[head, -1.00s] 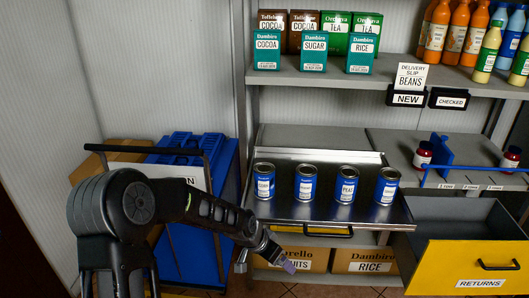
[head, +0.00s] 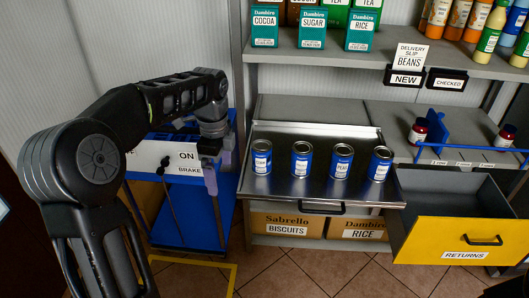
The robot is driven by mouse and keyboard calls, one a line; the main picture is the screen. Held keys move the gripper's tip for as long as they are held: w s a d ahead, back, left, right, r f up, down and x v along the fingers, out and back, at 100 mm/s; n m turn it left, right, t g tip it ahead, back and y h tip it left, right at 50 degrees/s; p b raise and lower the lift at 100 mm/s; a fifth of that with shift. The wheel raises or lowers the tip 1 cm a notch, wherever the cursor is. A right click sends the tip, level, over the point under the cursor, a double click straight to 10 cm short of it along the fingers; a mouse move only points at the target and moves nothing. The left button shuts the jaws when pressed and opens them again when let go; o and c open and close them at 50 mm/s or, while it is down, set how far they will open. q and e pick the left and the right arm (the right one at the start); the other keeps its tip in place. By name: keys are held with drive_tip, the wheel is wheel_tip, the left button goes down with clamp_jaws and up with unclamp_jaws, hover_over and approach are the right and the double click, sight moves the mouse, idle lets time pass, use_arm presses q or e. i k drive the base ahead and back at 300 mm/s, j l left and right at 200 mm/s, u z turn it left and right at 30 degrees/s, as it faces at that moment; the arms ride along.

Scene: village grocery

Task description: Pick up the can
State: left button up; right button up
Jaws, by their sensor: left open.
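Several blue cans stand upright in a row on a metal tray-like shelf (head: 275,190): the leftmost can (head: 261,158), the second can (head: 301,159), the third can (head: 340,162), which seems to read PEAS, and the rightmost can (head: 380,164). The other labels are too small to read surely. A delivery slip (head: 410,58) above reads BEANS. My left gripper (head: 217,177) is open and empty, pointing down left of the cans, apart from them and in front of the blue cart. My right gripper is not in view.
A blue cart (head: 190,222) with a white ON/BRAKE panel stands at left. A yellow returns drawer (head: 455,240) juts out at right. Boxes (head: 287,226) sit below the tray. Bottles and cartons fill the upper shelf. The floor in front is clear.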

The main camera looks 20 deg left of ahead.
sight(261, 149)
drive_tip(key=i, duration=0.9)
